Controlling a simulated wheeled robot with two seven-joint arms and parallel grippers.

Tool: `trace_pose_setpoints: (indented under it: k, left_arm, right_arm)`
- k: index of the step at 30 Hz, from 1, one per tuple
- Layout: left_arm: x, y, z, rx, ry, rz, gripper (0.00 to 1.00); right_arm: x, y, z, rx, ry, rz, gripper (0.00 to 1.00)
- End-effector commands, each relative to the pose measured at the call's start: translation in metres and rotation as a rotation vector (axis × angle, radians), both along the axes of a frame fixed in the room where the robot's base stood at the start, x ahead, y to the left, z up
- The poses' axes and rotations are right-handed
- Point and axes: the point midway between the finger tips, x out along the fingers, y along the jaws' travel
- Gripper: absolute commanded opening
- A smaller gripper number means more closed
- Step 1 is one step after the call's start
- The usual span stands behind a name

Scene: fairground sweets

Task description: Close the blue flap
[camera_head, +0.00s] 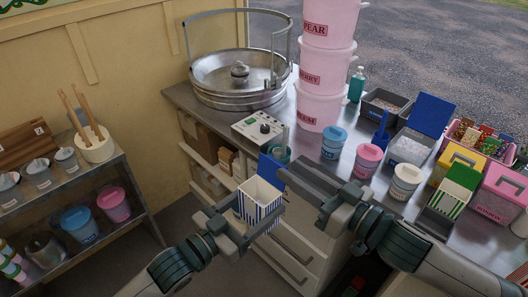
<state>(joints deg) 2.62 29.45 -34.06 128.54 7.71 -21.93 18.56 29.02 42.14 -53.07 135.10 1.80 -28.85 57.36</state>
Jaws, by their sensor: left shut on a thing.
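A blue-and-white striped carton (258,205) stands open at the top, and its blue flap (271,171) is raised at the back. My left gripper (248,222) is shut on the carton and holds it upright in front of the drawers. My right gripper (296,176) is just right of the flap, with its fingertips near the flap's right edge. I cannot tell whether they touch it or whether the jaws are open.
The metal counter (330,185) holds blue, pink and white lidded tubs, stacked pink buckets (323,70) and a clear bin with a raised blue lid (431,114). A control box (257,130) stands behind the carton. A shelf (130,165) is at left.

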Motion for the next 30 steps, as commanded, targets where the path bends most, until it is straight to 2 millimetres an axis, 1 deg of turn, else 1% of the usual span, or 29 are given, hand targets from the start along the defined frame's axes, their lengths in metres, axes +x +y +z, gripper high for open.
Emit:
trace_pose_setpoints:
  k: [9,15,21,30]
  left_arm:
    - [0.000,0.000,0.000,-0.001,-0.001,0.000,0.23]
    - [0.000,0.000,0.000,-0.001,-0.001,0.000,0.23]
    - [0.000,0.000,0.000,-0.001,-0.001,0.000,0.23]
    - [0.000,0.000,0.000,-0.001,-0.001,0.000,0.23]
  right_arm:
    - [0.033,0.040,0.001,0.001,-0.002,0.002,0.30]
    - [0.052,0.062,0.001,0.000,-0.002,0.001,0.30]
    - [0.061,0.074,0.000,0.000,-0.001,0.002,0.30]
    - [0.063,0.076,0.000,0.000,-0.001,0.001,0.30]
